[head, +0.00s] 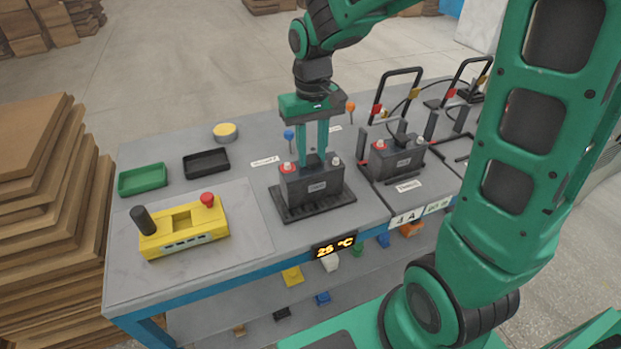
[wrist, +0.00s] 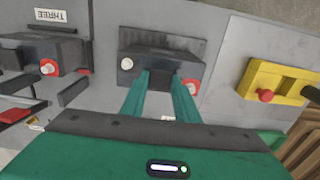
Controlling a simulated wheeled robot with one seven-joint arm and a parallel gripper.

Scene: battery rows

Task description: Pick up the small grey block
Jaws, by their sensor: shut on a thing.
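My gripper (head: 313,150) points straight down over the dark grey battery (head: 312,187) on the table. Its two green fingers are shut on the small grey block (head: 314,160) at the top of this battery, between the red and the white terminal. The fingers hide much of the block. In the wrist view the fingertips (wrist: 161,78) meet the top of the battery (wrist: 150,60), and the block shows only as a dark patch between them. I cannot tell whether the block still touches the battery.
The battery stands on a black tray (head: 285,214). A yellow device (head: 183,238) with a red knob is to the left, with green (head: 143,179) and black (head: 206,162) trays behind it. Another battery (head: 397,160) with an upright black handle frame stands to the right.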

